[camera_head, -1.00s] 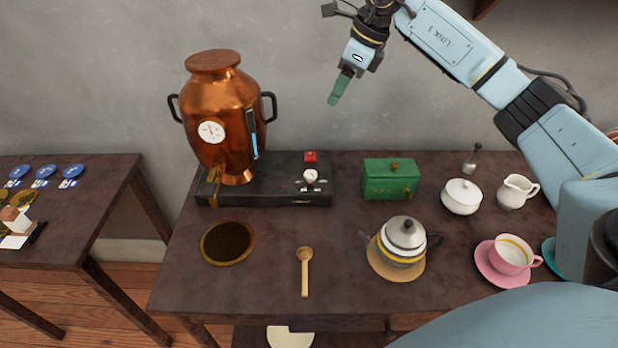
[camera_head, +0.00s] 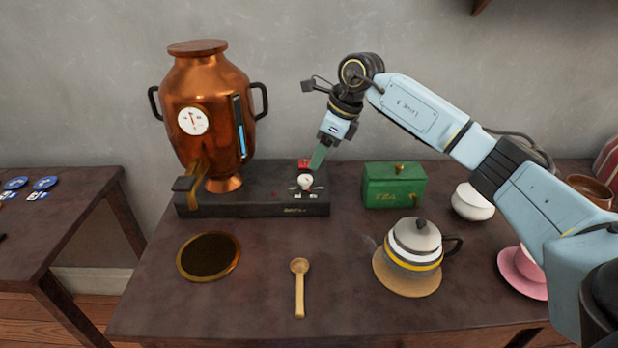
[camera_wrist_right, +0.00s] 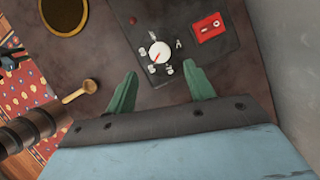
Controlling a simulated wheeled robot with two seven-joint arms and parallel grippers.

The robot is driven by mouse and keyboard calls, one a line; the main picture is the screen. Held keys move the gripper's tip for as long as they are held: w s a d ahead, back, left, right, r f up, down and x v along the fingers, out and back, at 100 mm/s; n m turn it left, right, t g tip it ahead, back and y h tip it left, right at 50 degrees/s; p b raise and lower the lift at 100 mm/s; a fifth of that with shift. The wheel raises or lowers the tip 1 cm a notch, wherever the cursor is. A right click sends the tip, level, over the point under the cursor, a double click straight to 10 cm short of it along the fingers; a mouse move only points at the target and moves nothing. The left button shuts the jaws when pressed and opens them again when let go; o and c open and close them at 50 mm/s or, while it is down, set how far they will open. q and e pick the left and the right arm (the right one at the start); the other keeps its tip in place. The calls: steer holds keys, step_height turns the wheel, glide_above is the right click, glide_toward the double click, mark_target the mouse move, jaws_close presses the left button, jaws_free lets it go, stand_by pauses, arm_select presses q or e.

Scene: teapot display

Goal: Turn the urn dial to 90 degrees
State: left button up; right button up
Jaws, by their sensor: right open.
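The copper urn (camera_head: 213,120) stands on a black base (camera_head: 250,205) at the back left of the table. The urn dial (camera_head: 305,182), a white knob with a red pointer mark, sits on the base's right end; it also shows in the right wrist view (camera_wrist_right: 159,51), ringed by small white markings. My right gripper (camera_head: 317,164) is over the right end of the base, its green fingers pointing down near the dial. In the right wrist view the two fingers (camera_wrist_right: 160,82) are spread apart with nothing between them, and the dial lies beyond their tips. My left gripper is not in view.
A red switch (camera_wrist_right: 208,27) sits beside the dial. A green box (camera_head: 393,187) stands right of the base. A teapot (camera_head: 417,245), a wooden spoon (camera_head: 299,285) and a round brass-rimmed drain (camera_head: 209,256) are in front. A pink saucer (camera_head: 520,272) is at right.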

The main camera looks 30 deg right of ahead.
mark_target(306, 178)
steer(key=b+x, duration=0.1)
steer(key=x, duration=0.4)
steer(key=shift+x, duration=0.9)
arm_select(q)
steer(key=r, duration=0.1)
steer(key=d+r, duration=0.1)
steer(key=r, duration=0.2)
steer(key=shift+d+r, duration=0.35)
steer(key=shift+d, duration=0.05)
arm_select(e)
steer(key=c, duration=1)
steer(key=shift+o, duration=0.2)
